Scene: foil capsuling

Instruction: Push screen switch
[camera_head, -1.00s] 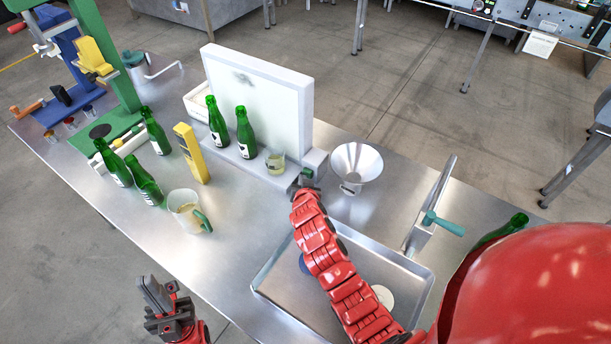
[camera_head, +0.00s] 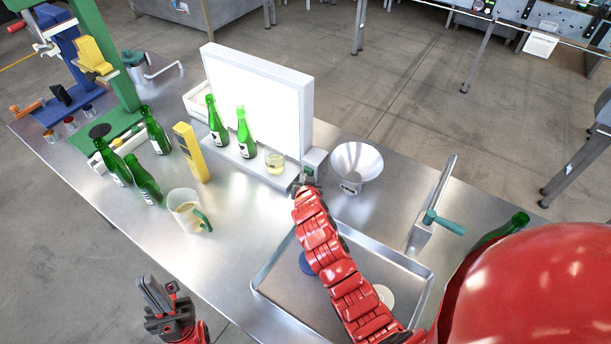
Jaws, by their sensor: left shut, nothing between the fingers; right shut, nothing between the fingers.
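The white screen (camera_head: 255,98) stands upright on the table and is brightly lit. Its switch box (camera_head: 315,158) sits at the right end of the screen's base, with a small green part showing. My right gripper (camera_head: 307,181) is shut and empty, right at the front of the switch box. Its fingertips are small here, and I cannot tell whether they touch the switch. My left gripper (camera_head: 157,296) is shut and empty, low in the picture, in front of the table's near edge.
A metal funnel (camera_head: 356,166) is just right of the switch box. A tray (camera_head: 262,284) lies under my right arm. A jug (camera_head: 187,212) and yellow device (camera_head: 192,152) stand left.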

